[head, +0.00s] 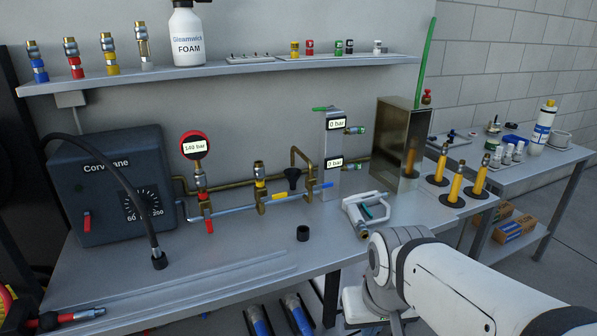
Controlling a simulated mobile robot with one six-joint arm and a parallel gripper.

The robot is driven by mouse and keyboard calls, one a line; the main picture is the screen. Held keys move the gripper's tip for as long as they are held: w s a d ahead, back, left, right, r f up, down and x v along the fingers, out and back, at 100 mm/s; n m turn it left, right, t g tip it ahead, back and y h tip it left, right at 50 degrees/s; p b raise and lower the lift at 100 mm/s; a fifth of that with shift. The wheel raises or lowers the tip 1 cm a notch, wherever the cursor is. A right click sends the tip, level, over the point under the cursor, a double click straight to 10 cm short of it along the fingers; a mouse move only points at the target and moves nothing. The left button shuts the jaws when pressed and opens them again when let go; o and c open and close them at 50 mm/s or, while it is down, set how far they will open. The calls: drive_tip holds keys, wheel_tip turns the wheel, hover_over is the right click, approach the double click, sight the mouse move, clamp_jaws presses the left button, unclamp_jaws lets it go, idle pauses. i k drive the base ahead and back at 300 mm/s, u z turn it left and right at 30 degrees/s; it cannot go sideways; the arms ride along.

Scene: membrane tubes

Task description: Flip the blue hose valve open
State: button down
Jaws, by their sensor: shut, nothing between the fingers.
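A blue lever (322,186) shows at the right end of the pipe run on the bench, beside a brass valve body (308,194). The lever lies roughly sideways, close to the line of the grey-blue pipe (236,208). I cannot tell from its position whether the valve is open. A yellow lever (280,196) and a red lever (209,225) sit farther left on the same run. My arm comes in at the lower right, in front of the bench. My gripper is not visible, and nothing of mine touches the blue lever.
A black funnel (292,178) and a curved brass pipe stand just behind the lever. A grey panel with gauges (334,150) rises beside it. A white-framed tool (366,212) lies to the right.

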sight(327, 185)
drive_tip(key=z, duration=0.05)
drive_tip(key=i, duration=1)
drive_tip(key=u, duration=0.05)
